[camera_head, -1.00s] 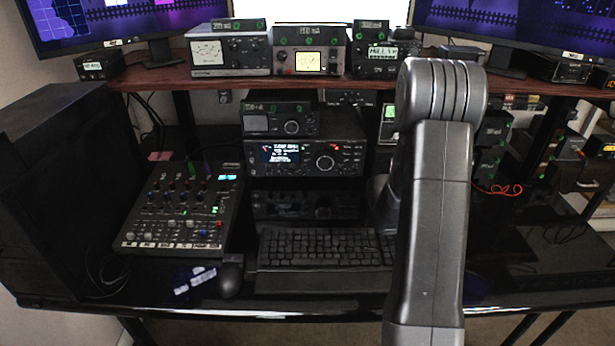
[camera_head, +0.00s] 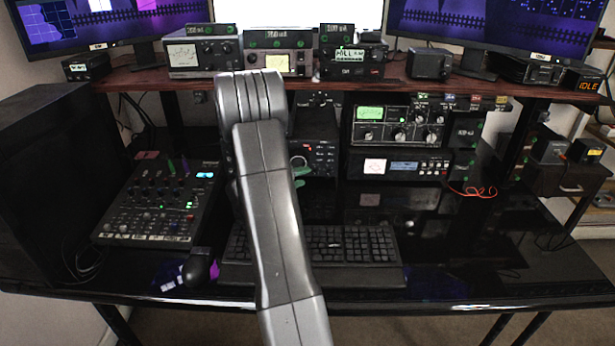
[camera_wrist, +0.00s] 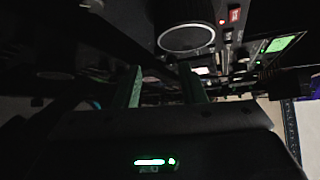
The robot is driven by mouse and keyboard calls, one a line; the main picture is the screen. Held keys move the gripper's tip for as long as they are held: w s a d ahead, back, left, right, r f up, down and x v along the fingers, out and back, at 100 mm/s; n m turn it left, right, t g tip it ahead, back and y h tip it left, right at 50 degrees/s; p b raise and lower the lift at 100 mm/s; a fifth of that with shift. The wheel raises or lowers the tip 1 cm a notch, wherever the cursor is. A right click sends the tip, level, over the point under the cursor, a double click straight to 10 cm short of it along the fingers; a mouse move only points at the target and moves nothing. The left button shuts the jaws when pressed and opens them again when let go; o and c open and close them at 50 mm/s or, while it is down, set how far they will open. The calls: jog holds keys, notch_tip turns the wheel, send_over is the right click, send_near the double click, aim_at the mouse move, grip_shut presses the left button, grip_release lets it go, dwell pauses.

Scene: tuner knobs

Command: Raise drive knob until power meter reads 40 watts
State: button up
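My gripper (camera_wrist: 163,87) shows in the wrist view as two green fingers, apart, with nothing between them. A large round dark knob (camera_wrist: 187,38) with a pale rim is just above the fingertips, not between them. It sits on a black radio (camera_head: 322,150), mostly hidden by my arm in the head view. Green fingers (camera_head: 302,172) show there, low in front of that radio. Another radio (camera_head: 371,131) with a green display and several knobs stands to the right. Meter boxes stand on the shelf: a white-faced one (camera_head: 184,54) and a yellow-lit one (camera_head: 275,63). I cannot tell which knob is drive; the readings are illegible.
The wooden shelf (camera_head: 440,88) overhangs the radios. A keyboard (camera_head: 340,245) lies in front of them, with a mixer (camera_head: 160,205) and mouse (camera_head: 200,267) to the left. The glossy desk is clear at the right front (camera_head: 500,265).

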aim_at(315, 174)
jog(key=shift+x, duration=2.25)
jog(key=shift+c, duration=0.3)
grip_shut()
